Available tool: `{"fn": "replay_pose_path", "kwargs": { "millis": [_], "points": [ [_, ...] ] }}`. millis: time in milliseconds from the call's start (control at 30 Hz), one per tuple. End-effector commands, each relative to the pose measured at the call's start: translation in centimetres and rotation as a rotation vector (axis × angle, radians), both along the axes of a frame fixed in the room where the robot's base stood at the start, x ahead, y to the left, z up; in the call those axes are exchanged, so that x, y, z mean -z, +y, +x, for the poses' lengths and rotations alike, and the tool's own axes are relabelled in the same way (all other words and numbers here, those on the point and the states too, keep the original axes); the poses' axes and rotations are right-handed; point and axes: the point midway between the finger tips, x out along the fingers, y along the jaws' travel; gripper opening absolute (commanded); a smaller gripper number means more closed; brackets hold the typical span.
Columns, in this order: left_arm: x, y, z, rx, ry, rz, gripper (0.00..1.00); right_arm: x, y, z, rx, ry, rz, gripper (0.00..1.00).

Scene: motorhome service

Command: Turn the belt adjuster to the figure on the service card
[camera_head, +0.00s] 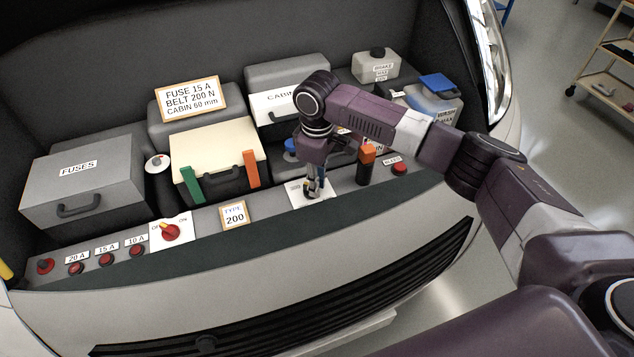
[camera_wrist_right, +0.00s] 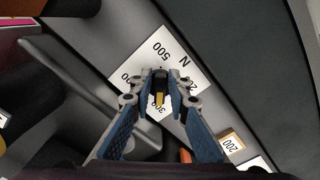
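The service card (camera_head: 187,98) reads FUSE 15 A, BELT 200 N, CABIN 60 mm. The belt adjuster's white scale plate (camera_head: 298,196) lies on the front ledge; it also shows in the right wrist view (camera_wrist_right: 178,55) with 500, 300 and N readable. The adjuster is a small dark knob (camera_wrist_right: 160,88) with a yellow pointer, which lies towards the 300 print. My right gripper (camera_head: 314,190) points down over the plate. In the wrist view its fingertips (camera_wrist_right: 160,76) close in on both sides of the knob, partly hiding it and other figures. My left gripper is not in view.
An orange-topped black handle (camera_head: 366,165) and a red button (camera_head: 400,168) stand close on the right. A cream-lidded box (camera_head: 217,150) is behind.

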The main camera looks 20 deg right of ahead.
Motion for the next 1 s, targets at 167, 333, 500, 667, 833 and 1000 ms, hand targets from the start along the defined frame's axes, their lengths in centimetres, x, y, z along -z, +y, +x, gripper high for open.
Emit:
{"fn": "replay_pose_path", "kwargs": {
  "millis": [167,333,500,667,833,1000],
  "points": [
    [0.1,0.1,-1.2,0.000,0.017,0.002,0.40,0.0,0.0,0.0,0.000,0.000,0.000,0.00],
    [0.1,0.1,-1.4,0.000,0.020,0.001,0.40,-0.1,0.0,0.0,-0.002,0.000,0.000,0.00],
    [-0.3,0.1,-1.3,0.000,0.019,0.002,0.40,-0.2,0.0,0.1,-0.028,0.000,0.000,0.00],
    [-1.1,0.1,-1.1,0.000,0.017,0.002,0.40,-0.3,-0.1,0.1,-0.099,0.002,0.001,0.00],
    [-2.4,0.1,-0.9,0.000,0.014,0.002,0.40,-0.4,-0.2,0.3,-0.224,0.002,0.001,0.00],
    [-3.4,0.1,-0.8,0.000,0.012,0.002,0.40,-0.4,-0.3,0.6,-0.382,0.001,0.001,0.00]
  ]
}}
